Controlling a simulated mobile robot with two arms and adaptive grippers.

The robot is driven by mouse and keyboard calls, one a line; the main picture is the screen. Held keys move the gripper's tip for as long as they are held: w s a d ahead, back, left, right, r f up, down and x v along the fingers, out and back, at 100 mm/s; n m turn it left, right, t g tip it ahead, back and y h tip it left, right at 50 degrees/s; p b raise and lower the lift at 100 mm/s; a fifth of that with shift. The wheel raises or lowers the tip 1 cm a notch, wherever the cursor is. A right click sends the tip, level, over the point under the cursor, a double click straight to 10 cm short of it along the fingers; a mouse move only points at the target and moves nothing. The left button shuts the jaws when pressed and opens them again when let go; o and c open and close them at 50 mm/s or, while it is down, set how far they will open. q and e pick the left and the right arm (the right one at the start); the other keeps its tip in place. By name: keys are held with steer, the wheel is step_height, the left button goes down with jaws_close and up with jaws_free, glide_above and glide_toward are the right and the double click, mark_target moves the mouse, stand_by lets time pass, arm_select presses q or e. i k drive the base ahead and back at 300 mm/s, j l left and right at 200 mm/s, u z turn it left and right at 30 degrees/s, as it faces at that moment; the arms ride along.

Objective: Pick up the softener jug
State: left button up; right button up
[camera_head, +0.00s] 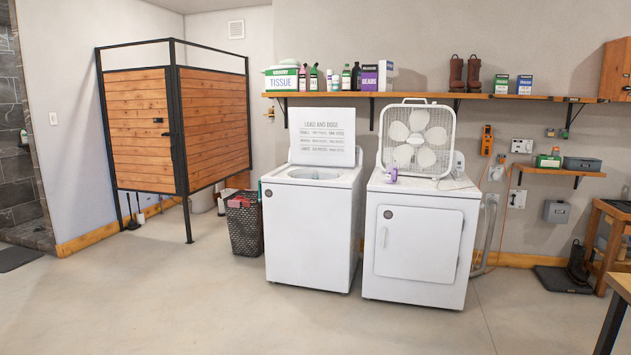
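No softener jug can be told for certain at this size. Several small bottles (314,78) stand on the long wall shelf (440,96) above the washer and dryer, and their labels are too small to read. Neither of my grippers is in view.
The open-lidded white washer (308,233) and white dryer (412,252) stand under the shelf. A box fan (417,139) stands on the dryer. A dark basket (244,226) is left of the washer. A table corner (621,283) juts in at right. The floor in front is clear.

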mark_target(392, 174)
steer(key=i, duration=3.05)
steer(key=i+j+z, duration=0.1)
steer(key=i, duration=0.45)
steer(key=i+j+z, duration=0.1)
steer(key=i, duration=0.45)
steer(key=i+j+z, duration=0.1)
steer(key=i+j, duration=0.15)
steer(key=i, duration=0.3)
